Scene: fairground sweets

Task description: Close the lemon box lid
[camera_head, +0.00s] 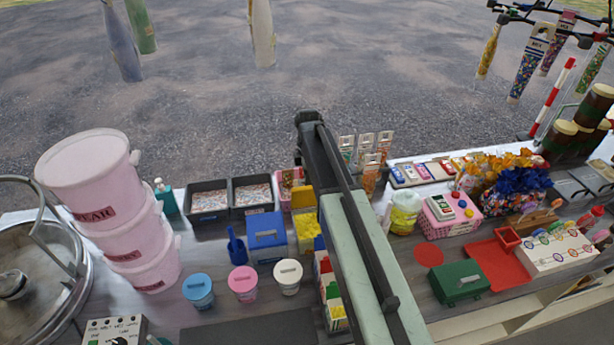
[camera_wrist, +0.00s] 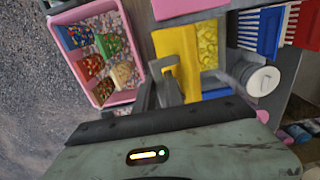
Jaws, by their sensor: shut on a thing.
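The lemon box (camera_head: 308,229) stands behind the row of small tubs, left of my arm, with yellow sweets inside. Its yellow lid (camera_head: 303,196) is raised at the back of the box, so the box is open. In the head view the fingers are hidden by my arm.
A blue lidded box (camera_head: 267,234) stands left of the lemon box. A pink tray of sweet bags (camera_wrist: 100,50) is beside it in the wrist view. Blue, pink and white tubs (camera_head: 288,277) are in front. A green box (camera_head: 459,282) is to the right.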

